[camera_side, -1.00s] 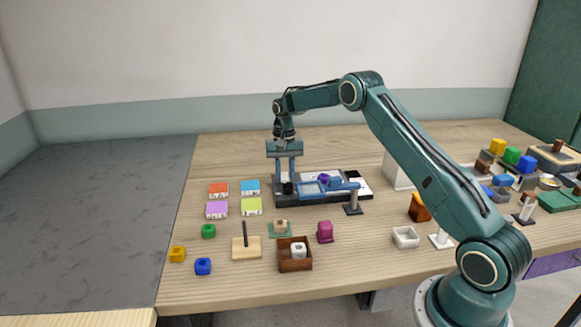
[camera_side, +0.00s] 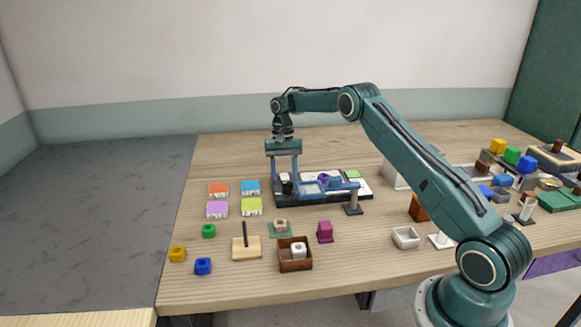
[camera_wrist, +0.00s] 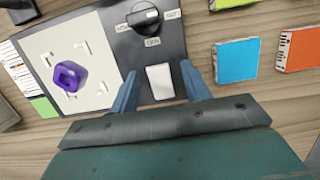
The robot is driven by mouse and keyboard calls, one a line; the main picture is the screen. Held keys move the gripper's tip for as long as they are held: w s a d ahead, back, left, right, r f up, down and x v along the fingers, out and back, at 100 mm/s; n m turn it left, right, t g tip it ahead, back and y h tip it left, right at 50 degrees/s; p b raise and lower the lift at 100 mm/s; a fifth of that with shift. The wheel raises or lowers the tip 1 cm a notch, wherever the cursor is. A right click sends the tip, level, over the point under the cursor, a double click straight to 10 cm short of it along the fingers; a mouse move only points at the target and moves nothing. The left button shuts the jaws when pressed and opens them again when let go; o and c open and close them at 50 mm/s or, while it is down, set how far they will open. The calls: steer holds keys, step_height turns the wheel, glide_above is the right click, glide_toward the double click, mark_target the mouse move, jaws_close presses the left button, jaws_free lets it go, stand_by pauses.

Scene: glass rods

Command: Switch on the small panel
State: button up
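The small panel (camera_side: 366,195) is a dark base with a white plate (camera_wrist: 92,64) carrying a purple block (camera_wrist: 70,76). A green patch (camera_wrist: 44,106) shows at the plate's corner, also in the side view (camera_side: 353,174). On the dark strip are a black rotary knob (camera_wrist: 145,17) with small labels and a white rocker switch (camera_wrist: 159,82). My gripper (camera_wrist: 158,70) is open and points down, with one finger on each side of the white switch in the wrist view. It holds nothing. Whether it touches the switch cannot be told.
A blue-framed item (camera_side: 311,189) on a stand is in front of the panel. Orange (camera_wrist: 299,48) and blue (camera_wrist: 237,60) boxes lie beside it. A brown box (camera_side: 295,262), pink block (camera_side: 325,232) and small cubes stand nearer.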

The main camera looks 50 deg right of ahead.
mark_target(285, 177)
steer(key=shift+a, duration=0.15)
stand_by(0.6)
steer(key=shift+s+f+t+h, duration=0.1)
steer(key=shift+s+t+h, duration=0.2)
steer(key=shift+t+h, duration=0.55)
step_height(285, 177, up, 14)
steer(key=s+a+r+n+t, duration=0.2)
steer(key=s+a+r+n, duration=0.1)
steer(key=s+a+r, duration=0.7)
steer(key=shift+s+a+r, duration=0.15)
steer(key=shift+s+r, duration=0.4)
steer(key=shift+r, duration=0.45)
steer(key=shift+h, duration=0.25)
steer(key=s+a+r+n+t, duration=0.1)
steer(key=s+a+n, duration=0.15)
steer(key=s, duration=0.45)
steer(key=s+a+r+n+t, duration=0.1)
steer(key=s+a, duration=0.3)
steer(key=s, duration=0.3)
steer(key=s+a+f+n+t, duration=0.1)
steer(key=s+f, duration=0.4)
steer(key=s, duration=0.7)
steer(key=shift+s+a+n, duration=0.25)
steer(key=shift+a+n, duration=0.5)
steer(key=shift+a, duration=0.4)
